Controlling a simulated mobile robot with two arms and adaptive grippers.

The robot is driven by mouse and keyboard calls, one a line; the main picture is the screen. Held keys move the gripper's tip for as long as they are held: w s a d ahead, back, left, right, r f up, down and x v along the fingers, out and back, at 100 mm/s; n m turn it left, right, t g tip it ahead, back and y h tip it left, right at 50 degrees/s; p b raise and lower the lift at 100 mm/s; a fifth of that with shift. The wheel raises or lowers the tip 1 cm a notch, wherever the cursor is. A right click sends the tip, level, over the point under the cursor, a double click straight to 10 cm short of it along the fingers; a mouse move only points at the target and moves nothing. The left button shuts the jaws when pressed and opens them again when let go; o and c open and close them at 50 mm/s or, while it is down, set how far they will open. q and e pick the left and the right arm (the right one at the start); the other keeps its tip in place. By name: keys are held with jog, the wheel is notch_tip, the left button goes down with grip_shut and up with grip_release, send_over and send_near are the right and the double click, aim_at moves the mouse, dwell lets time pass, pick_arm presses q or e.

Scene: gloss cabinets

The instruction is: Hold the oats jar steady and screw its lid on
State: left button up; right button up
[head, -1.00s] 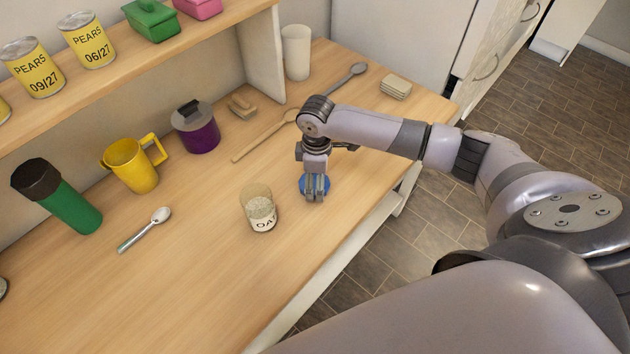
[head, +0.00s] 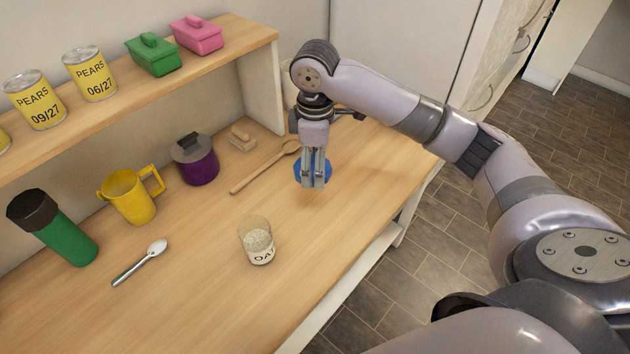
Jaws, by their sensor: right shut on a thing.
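The oats jar (head: 258,243) stands upright and open on the wooden counter, a clear jar with pale oats inside and a white label. My right gripper (head: 313,183) is shut on the blue lid (head: 300,170) and holds it above the counter, behind and to the right of the jar, apart from it. The gripper's fingers hide part of the lid. My left gripper is not in view.
A spoon (head: 140,262), yellow mug (head: 130,197), green flask (head: 62,234), purple pot (head: 195,160) and wooden spoon (head: 258,172) lie or stand left and behind the jar. The shelf (head: 200,72) above holds cans and small boxes. Counter around the jar is clear.

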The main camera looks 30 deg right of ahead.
jog(key=shift+r, duration=1.05)
